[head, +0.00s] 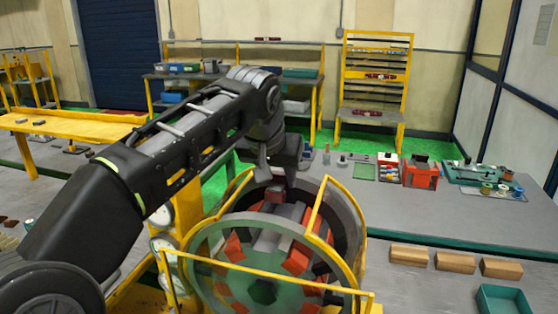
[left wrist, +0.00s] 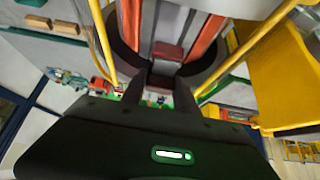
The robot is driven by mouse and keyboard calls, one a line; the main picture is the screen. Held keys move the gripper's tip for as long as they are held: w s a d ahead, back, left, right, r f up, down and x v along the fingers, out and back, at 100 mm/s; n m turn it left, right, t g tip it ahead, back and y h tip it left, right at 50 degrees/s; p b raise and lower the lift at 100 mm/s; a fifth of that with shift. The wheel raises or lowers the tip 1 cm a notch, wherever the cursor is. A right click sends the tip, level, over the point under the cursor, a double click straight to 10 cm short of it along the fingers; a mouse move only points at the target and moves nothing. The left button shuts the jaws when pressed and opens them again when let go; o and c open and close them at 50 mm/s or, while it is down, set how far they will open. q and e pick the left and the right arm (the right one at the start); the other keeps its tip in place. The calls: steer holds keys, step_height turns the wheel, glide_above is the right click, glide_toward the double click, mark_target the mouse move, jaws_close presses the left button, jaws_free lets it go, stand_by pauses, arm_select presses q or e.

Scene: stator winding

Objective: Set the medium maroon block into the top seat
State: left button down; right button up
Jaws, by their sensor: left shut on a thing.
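My left gripper (head: 281,178) points down at the top of the round stator (head: 345,222), inside its upper rim. It is shut on a maroon block (head: 275,194), which shows only in part below the fingers. In the left wrist view the maroon block (left wrist: 168,52) lies at the fingertips (left wrist: 160,85), between two long orange-red bars (left wrist: 204,38). The top seat itself is mostly hidden by gripper and block, so I cannot tell whether the block touches its floor. My right gripper is not in view.
Yellow bars (head: 318,207) stand around the stator's green front ring (head: 200,247), close to the gripper. Several tan blocks (head: 455,262) and a teal tray (head: 503,300) lie on the bench at right. A red box (head: 420,174) stands farther back.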

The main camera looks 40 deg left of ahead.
mark_target(274, 191)
arm_select(q)
steer(key=shift+f+b, duration=1.1)
steer(key=shift+f, duration=0.35)
steer(key=shift+f, duration=0.2)
steer(key=shift+f+b, duration=1.2)
steer(key=shift+s+f+b, duration=0.1)
steer(key=shift+f+b, duration=0.2)
steer(key=c, duration=0.9)
jaws_free()
steer(key=shift+d, duration=0.1)
steer(key=shift+o, duration=0.2)
steer(key=shift+f, duration=0.15)
steer(key=shift+v, duration=3.95)
